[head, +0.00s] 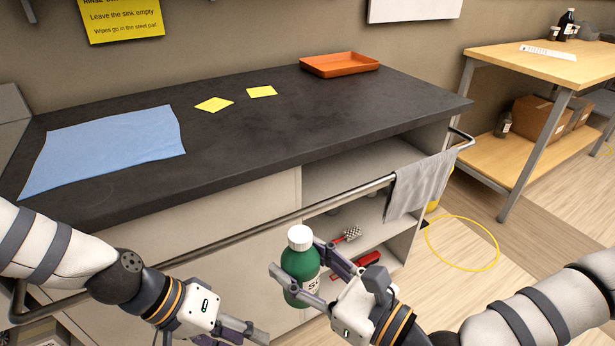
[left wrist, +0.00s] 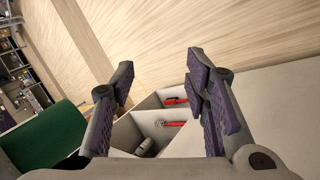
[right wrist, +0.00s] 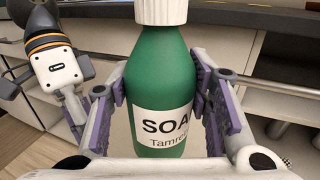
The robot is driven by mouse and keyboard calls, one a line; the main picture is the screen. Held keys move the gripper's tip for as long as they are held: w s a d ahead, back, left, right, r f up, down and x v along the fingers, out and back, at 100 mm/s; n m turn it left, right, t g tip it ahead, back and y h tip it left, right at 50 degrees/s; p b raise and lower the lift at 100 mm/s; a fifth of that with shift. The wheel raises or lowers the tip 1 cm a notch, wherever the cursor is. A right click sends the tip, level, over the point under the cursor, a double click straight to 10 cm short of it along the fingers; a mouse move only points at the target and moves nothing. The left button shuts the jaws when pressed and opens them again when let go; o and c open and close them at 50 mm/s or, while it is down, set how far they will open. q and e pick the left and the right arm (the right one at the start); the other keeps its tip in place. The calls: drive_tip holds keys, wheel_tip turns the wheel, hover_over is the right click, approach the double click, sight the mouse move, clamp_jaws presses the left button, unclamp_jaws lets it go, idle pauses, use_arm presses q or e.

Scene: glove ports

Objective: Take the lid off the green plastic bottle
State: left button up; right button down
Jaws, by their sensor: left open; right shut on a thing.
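The green plastic bottle (head: 302,263) with a white ribbed lid (head: 300,237) is held upright in front of the counter. My right gripper (head: 296,256) is shut around its body, below the lid. In the right wrist view the bottle (right wrist: 158,80) stands between the fingers with a "SOA..." label, and the lid (right wrist: 160,11) is on its neck, cut by the top edge. My left gripper (head: 238,334) is open and empty, lower and left of the bottle. In the left wrist view its spread fingers (left wrist: 160,72) hold nothing, and part of the green bottle (left wrist: 45,142) shows at the left.
The dark counter (head: 250,128) carries a blue cloth (head: 105,148), yellow notes (head: 214,104) and an orange tray (head: 339,64). A rail (head: 340,192) with a grey towel (head: 418,186) runs along its front. Open shelves below hold red-handled tools (head: 352,262). A wooden table (head: 545,62) stands right.

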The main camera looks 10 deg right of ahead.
use_arm(q)
drive_tip(key=w+r+m+h, duration=0.1)
drive_tip(key=w+r+m, duration=0.1)
drive_tip(key=w+r, duration=0.55)
wheel_tip(320, 180, up, 17)
drive_tip(key=m+y, duration=0.6)
drive_tip(key=m, duration=2.3)
hover_over(307, 234)
drive_tip(key=w+a, duration=0.2)
drive_tip(key=shift+s+d+r, duration=0.1)
drive_tip(key=shift+s+d, duration=0.1)
drive_tip(key=shift+d, duration=0.05)
drive_tip(key=r+m, duration=0.1)
drive_tip(key=m, duration=0.1)
drive_tip(key=m+y, duration=0.1)
drive_tip(key=s+d+r+m, duration=0.1)
drive_tip(key=m, duration=0.1)
drive_tip(key=shift+s+d+r+m+t+y, duration=0.1)
drive_tip(key=shift+r+m+t+y, duration=0.2)
drive_tip(key=shift+t+y, duration=0.1)
drive_tip(key=shift+s+d+r+m, duration=0.15)
drive_tip(key=shift+r+m, duration=0.15)
drive_tip(key=shift+m, duration=0.4)
drive_tip(key=shift+s+f+m+y, duration=0.1)
drive_tip(key=shift+m+y, duration=0.2)
drive_tip(key=shift+y, duration=0.1)
wheel_tip(307, 234, down, 8)
drive_tip(key=shift+r, duration=0.2)
